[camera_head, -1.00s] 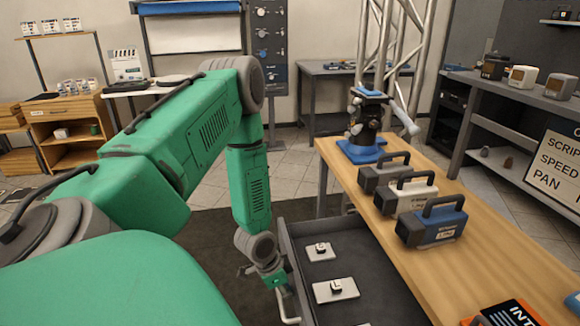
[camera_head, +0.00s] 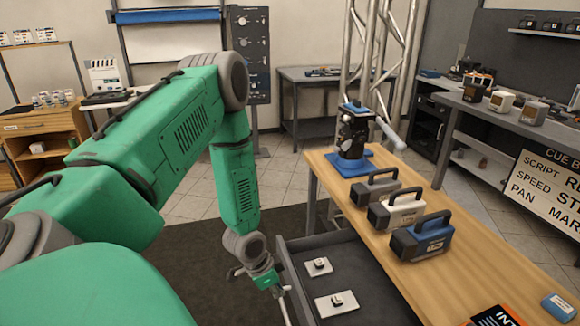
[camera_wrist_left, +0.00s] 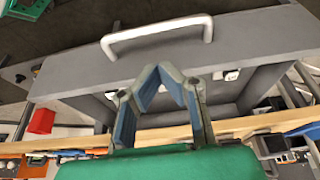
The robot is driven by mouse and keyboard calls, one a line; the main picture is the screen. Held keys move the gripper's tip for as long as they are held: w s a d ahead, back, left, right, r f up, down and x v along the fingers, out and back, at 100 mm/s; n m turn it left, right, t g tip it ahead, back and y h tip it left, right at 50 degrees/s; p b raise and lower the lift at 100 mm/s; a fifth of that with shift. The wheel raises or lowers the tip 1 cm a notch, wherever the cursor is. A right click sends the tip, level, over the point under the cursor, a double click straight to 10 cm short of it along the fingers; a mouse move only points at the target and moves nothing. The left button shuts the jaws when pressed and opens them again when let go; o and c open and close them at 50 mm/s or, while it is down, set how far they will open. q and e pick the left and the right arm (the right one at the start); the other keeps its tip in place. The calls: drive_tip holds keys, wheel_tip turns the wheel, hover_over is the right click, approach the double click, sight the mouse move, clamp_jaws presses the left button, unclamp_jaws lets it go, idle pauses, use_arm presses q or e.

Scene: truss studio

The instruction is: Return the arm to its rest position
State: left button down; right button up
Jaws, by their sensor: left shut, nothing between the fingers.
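My green left arm comes in from the left. Its left gripper (camera_head: 268,287) hangs low beside the front of an open grey drawer (camera_head: 352,259) under the wooden table. In the left wrist view the gripper (camera_wrist_left: 158,70) has its fingers shut and empty, in front of the drawer's grey front panel. The pale bar handle (camera_wrist_left: 157,35) on that panel appears just beyond the fingertips; I cannot judge the exact gap. Two small pale plates with dark-marked blocks (camera_head: 318,266) (camera_head: 337,303) lie in the drawer. My right gripper is not in view.
The wooden table (camera_head: 470,275) carries several handled cases, including a blue one (camera_head: 423,237), and a dark device on a blue base (camera_head: 351,158). A metal truss stands behind it. Shelves line the right side. Dark floor lies left of the drawer.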

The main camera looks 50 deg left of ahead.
use_arm(q)
drive_tip(key=s+d+f+n+g+b, duration=0.1)
drive_tip(key=s+d+f+n+b, duration=0.1)
drive_tip(key=s+d+f+b, duration=0.3)
drive_tip(key=s+d+f+n+g+y+b, duration=0.1)
drive_tip(key=s+d+f+b, duration=0.4)
drive_tip(key=s+d, duration=0.5)
drive_tip(key=shift+s+d+f+n+g+y+b, duration=0.25)
drive_tip(key=shift+d+n+g+b, duration=0.2)
drive_tip(key=shift+d+b, duration=0.5)
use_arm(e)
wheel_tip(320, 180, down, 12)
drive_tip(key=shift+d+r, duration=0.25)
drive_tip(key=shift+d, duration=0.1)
use_arm(q)
drive_tip(key=shift+d, duration=0.1)
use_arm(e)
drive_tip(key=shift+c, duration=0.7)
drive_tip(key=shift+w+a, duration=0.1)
